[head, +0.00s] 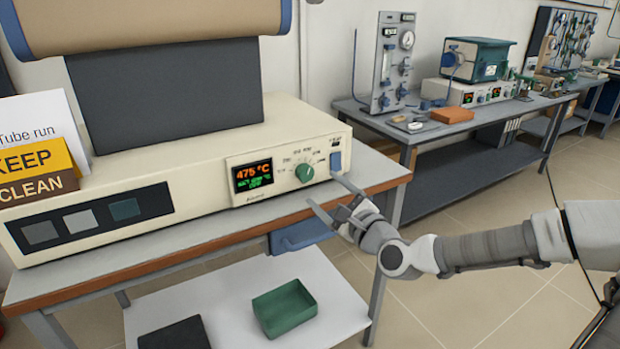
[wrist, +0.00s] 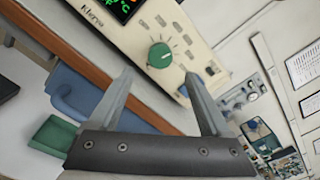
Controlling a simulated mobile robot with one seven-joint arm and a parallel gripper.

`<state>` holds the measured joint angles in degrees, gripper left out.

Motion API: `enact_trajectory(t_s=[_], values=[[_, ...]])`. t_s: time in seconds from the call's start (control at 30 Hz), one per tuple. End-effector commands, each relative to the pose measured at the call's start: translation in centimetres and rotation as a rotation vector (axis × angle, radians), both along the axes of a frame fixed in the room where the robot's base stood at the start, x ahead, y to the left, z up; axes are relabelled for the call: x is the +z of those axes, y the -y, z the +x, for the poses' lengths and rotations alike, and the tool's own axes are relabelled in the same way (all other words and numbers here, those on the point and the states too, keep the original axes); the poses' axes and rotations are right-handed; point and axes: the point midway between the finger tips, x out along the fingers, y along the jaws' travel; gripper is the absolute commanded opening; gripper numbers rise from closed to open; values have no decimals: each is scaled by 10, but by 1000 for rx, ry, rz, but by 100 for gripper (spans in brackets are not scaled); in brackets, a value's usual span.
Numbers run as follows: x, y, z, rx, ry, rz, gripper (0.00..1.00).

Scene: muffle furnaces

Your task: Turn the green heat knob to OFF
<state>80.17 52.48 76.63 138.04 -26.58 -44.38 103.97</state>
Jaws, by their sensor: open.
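The green heat knob (head: 304,173) sits on the front panel of the cream furnace (head: 215,140), between the lit display (head: 253,176) and a blue switch (head: 336,162). The display reads 475 °C. Marks are printed in an arc around the knob; they are too small to read. In the wrist view the knob (wrist: 160,55) lies beyond and between the fingertips. My gripper (head: 324,197) is open and empty in front of the panel, right of and below the knob, apart from it. It also shows in the wrist view (wrist: 160,75).
The furnace stands on a bench (head: 205,243) with a brown front edge. A blue handled part (head: 303,234) hangs below the edge. A green tray (head: 284,308) lies on the lower shelf. KEEP CLEAN signs (head: 37,170) stand at left. Another bench (head: 455,122) is behind.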

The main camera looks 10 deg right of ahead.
Motion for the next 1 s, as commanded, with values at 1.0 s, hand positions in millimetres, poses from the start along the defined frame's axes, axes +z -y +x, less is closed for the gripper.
enact_trajectory(t_s=[1.0], values=[[1,-23,70,0,-1,2,60]])
